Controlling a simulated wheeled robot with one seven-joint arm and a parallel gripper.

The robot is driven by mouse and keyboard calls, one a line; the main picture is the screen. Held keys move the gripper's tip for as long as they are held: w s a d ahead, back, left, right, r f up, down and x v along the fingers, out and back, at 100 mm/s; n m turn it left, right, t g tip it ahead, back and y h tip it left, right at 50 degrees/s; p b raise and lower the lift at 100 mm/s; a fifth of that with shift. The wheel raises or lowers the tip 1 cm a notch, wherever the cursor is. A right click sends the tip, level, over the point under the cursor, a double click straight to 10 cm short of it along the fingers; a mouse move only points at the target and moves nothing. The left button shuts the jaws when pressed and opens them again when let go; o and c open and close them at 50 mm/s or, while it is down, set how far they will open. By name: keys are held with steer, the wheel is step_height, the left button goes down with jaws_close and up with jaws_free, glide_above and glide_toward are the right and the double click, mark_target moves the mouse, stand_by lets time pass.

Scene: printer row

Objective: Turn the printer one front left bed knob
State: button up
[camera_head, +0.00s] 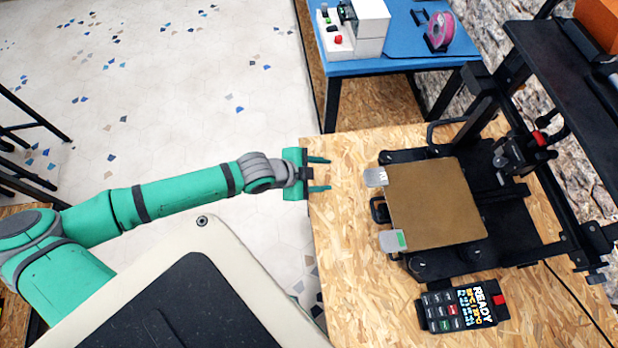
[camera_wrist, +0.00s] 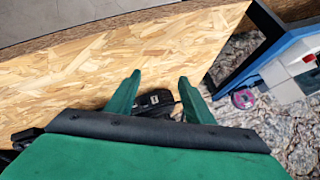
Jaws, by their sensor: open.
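The printer (camera_head: 490,215) stands on a chipboard table, its brown bed plate (camera_head: 435,205) facing up. A black round part, perhaps a bed knob (camera_head: 385,157), shows at the bed's upper left corner, and a similar one (camera_head: 418,266) at the lower left corner. I cannot tell for sure which is the front left knob. My gripper (camera_head: 328,174) is open and empty over the table's left edge, left of the bed and apart from it. In the wrist view the open fingers (camera_wrist: 160,78) frame a dark part of unclear identity.
Grey tabs (camera_head: 376,177) stick out at the bed's left side, one with a green mark (camera_head: 393,241), with a black handle (camera_head: 379,210) between them. A control pad (camera_head: 463,306) lies below the printer. A blue table (camera_head: 400,55) stands behind. Bare chipboard (camera_head: 345,240) separates gripper and bed.

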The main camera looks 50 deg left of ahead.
steer(key=s+d+f+n+t, duration=0.1)
steer(key=s+d+n, duration=0.2)
steer(key=s+d, duration=0.2)
steer(key=s+d+f+n+t, duration=0.1)
steer(key=s+d, duration=0.4)
steer(key=s, duration=0.5)
steer(key=shift+s+d+n+t+y, duration=0.3)
steer(key=shift+n+t, duration=0.4)
steer(key=shift+n, duration=0.3)
steer(key=shift+f, duration=0.1)
steer(key=shift+c, duration=0.3)
